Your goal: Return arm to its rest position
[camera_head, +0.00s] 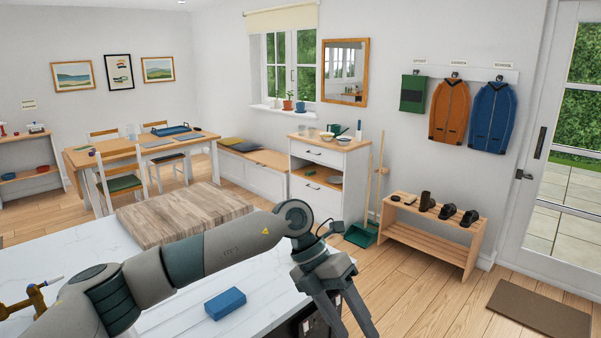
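My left arm (210,250) reaches in from the lower left across the white marble counter (60,245). Its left gripper (357,328) hangs down past the counter's right edge. The two fingers are spread apart, with nothing visible between them. The fingertips are at the bottom edge of the picture. My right arm and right gripper are not in view.
A blue block (225,303) lies on the counter below my forearm. A wooden board (185,212) lies behind the arm, and a brass fixture (35,298) stands at left. A low shoe rack (430,235) and green dustpan (361,235) stand beyond open floor.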

